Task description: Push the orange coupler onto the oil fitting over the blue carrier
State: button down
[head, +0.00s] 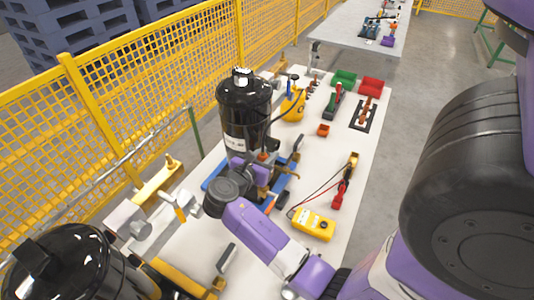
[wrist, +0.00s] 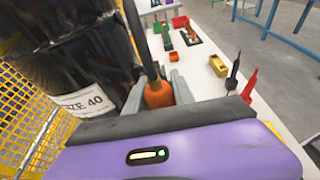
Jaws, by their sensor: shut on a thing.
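The orange coupler (wrist: 158,94) sits between the grey fingers of my gripper (wrist: 160,88) in the wrist view, with a dark hose rising from its top. In the head view my gripper (head: 262,161) is beside the lower right of the black compressor (head: 243,108), and only a bit of the orange coupler (head: 262,156) shows. The blue carrier (head: 287,173) lies under the compressor, partly covered by my arm. The compressor (wrist: 60,50) with its white label fills the left of the wrist view. I cannot make out the oil fitting; whether the coupler touches it is hidden.
A yellow meter (head: 313,224) with red and black leads lies on the white table right of my arm. A yellow bottle (head: 293,106), a small orange bin (head: 323,130), and green (head: 345,78) and red bins (head: 371,86) stand farther back. Yellow mesh fencing (head: 150,75) runs along the left.

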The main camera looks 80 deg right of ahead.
jog(key=shift+f, duration=0.75)
jog(key=c, duration=1)
grip_release()
jog(key=shift+a, duration=0.1)
jog(key=b+v, duration=0.1)
jog(key=v, duration=0.6)
jog(key=shift+a+b, duration=0.25)
jog(key=shift+b, duration=0.05)
jog(key=shift+w+r, duration=0.1)
